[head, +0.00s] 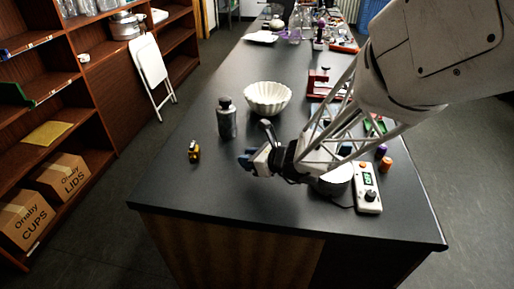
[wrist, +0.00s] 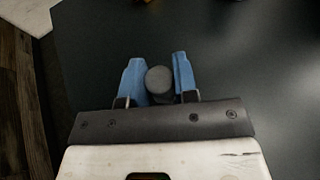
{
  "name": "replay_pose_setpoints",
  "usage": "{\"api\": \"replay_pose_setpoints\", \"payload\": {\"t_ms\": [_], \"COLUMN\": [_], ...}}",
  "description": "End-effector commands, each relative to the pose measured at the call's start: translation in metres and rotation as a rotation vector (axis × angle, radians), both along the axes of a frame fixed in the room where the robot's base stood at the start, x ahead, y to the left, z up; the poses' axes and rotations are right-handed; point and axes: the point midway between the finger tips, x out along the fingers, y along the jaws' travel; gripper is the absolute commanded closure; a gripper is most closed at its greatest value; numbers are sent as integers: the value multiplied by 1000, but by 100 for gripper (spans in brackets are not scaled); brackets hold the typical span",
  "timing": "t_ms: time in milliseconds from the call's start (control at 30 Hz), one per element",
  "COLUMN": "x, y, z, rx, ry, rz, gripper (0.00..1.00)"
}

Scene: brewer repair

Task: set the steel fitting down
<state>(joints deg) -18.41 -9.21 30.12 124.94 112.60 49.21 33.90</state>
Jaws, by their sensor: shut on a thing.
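My gripper (head: 247,162) is over the near part of the dark bench, in front of the white bowl. In the wrist view its two blue fingers (wrist: 159,80) are shut on a grey round-ended piece, the steel fitting (wrist: 159,79), which sits between them. Only the fitting's rounded end shows there. In the head view I cannot make out the fitting apart from the blue fingers. The bench top shows beyond the fingers in the wrist view, but the gap between the fitting and the bench cannot be judged.
A dark grey bottle (head: 227,120) and a small yellow item (head: 194,151) stand left of my gripper. A white fluted bowl (head: 268,98) is behind it. A white box with a green display (head: 367,188) is to the right. The bench front-left (head: 190,185) is clear.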

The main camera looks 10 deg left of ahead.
Motion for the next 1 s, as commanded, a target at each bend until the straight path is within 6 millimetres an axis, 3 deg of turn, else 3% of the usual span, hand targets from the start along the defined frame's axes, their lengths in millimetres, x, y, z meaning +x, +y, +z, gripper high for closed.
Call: {"api": "replay_pose_setpoints", "payload": {"t_ms": [400,900,933,1000], "x": [0,0,0,0], "y": [0,0,0,0], "z": [-32,-38,-38,-38], "rx": [0,0,0,0], "ry": [2,1,1,0], "rz": [1,0,0,0], "gripper": [97,97,71,60]}}
